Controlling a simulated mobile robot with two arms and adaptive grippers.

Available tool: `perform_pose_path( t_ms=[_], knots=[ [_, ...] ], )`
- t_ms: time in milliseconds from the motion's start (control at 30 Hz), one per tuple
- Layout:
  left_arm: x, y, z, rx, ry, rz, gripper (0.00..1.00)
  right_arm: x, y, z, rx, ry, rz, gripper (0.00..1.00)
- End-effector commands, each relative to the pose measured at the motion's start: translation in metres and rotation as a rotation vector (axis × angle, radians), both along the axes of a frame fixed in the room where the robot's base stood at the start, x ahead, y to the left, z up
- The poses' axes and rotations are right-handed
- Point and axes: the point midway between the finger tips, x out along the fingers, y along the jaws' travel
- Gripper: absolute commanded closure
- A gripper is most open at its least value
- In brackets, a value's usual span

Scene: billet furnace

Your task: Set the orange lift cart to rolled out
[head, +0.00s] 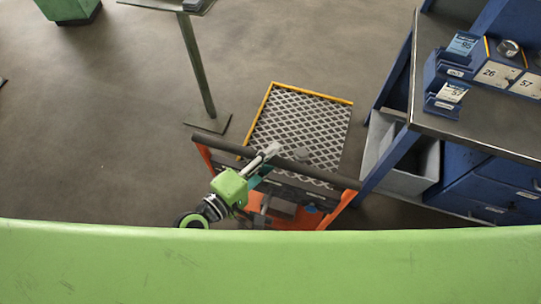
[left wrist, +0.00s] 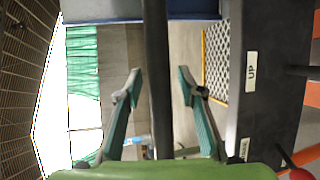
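The orange lift cart (head: 342,211) stands low in the middle of the head view, partly hidden by a green edge in front. Its dark handle bar (head: 322,176) runs across the top of its orange frame. A mesh plate (head: 298,125) with yellow edges extends beyond the bar. My left gripper (head: 268,152) is at the bar. In the left wrist view the bar (left wrist: 157,75) passes between the parted fingers of this gripper (left wrist: 160,82), with gaps on both sides. My right gripper is not in view.
A blue workbench (head: 470,125) with numbered blocks stands close on the right, with a grey bin (head: 408,170) under it. A green post (head: 197,65) on a foot plate stands behind, left of the mesh plate. The floor at left is mostly clear.

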Motion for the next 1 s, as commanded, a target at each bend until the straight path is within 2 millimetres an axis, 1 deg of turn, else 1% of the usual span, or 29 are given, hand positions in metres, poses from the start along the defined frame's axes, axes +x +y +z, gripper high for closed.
perform_pose_path(
  t_ms=[133, 167, 200, 300, 467, 700, 800, 933, 967, 1000],
  knots=[
    [0.0, 0.0, 0.0, 0.0, 0.0, 0.0, 0.64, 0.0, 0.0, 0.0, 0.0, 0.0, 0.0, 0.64],
    [0.0, 0.0, 0.0, 0.0, 0.0, 0.0, 0.67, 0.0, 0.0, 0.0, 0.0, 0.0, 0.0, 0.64],
    [0.0, 0.0, 0.0, 0.0, 0.0, 0.0, 0.77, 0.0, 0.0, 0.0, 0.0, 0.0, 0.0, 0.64],
    [0.0, 0.0, 0.0, 0.001, 0.001, 0.0, 1.0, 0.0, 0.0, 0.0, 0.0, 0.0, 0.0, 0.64],
    [0.0, 0.0, 0.0, 0.001, 0.001, 0.0, 1.0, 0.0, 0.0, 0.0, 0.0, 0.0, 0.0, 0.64],
    [0.018, -0.006, 0.001, 0.0, -0.001, 0.001, 1.0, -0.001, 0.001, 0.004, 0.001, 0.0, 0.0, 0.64],
    [0.018, -0.005, 0.001, 0.0, -0.002, 0.001, 1.0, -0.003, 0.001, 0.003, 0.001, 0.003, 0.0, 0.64],
    [0.018, -0.005, 0.001, 0.0, -0.002, 0.001, 1.0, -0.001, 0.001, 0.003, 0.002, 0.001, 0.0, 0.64],
    [0.018, -0.005, 0.001, -0.001, -0.002, 0.001, 0.74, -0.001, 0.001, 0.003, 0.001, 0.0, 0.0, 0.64],
    [0.017, -0.005, 0.0, -0.001, -0.002, 0.001, 0.64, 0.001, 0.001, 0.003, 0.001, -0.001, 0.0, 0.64]
  ],
)
